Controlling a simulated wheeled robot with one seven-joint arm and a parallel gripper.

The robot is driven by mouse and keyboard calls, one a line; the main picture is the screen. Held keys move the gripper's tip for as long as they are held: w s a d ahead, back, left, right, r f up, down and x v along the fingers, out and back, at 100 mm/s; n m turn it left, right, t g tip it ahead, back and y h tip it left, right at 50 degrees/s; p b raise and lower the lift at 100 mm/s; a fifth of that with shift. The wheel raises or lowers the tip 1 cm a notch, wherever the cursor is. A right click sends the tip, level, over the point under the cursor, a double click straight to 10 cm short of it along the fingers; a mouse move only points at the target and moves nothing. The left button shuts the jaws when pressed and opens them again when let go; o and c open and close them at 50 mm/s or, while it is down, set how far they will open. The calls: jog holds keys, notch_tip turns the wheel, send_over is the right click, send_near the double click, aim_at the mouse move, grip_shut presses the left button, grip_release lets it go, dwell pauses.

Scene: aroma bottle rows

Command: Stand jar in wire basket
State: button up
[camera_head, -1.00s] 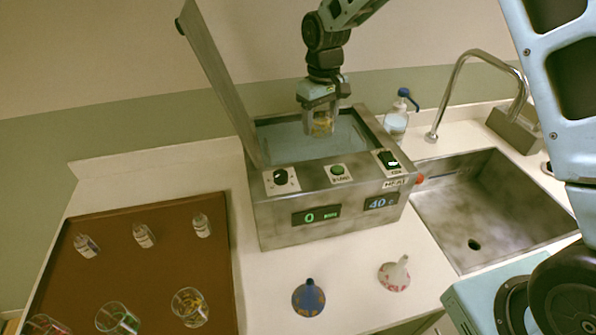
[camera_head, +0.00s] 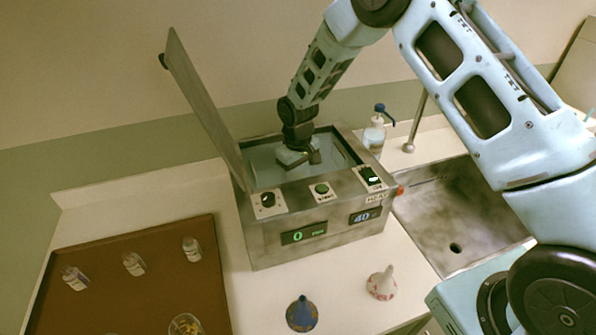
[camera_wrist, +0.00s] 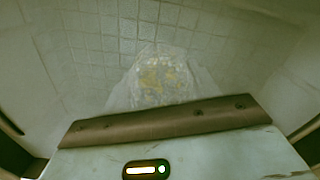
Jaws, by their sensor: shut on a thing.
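My gripper (camera_head: 298,158) is lowered into the open top of the steel bath (camera_head: 262,219), between its walls. In the wrist view, a clear glass jar (camera_wrist: 158,78) with yellow bits inside is between the fingers, which are shut on it. The jar is hidden in the head view. A pale wire grid (camera_wrist: 85,45), apparently the wire basket, shows behind and around the jar in the wrist view. I cannot tell whether the jar touches the basket floor. The basket is hard to make out in the head view.
The bath's raised lid (camera_head: 205,105) stands at its left. A pump bottle (camera_head: 374,138) and a sink (camera_head: 440,215) are to the right. A brown tray (camera_head: 120,262) holds small vials and a glass jar (camera_head: 186,325). Blue (camera_head: 301,314) and patterned (camera_head: 382,284) funnels stand in front.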

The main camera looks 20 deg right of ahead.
jog(key=shift+f, duration=0.2)
jog(key=o, duration=1.1)
jog(key=shift+r, duration=0.15)
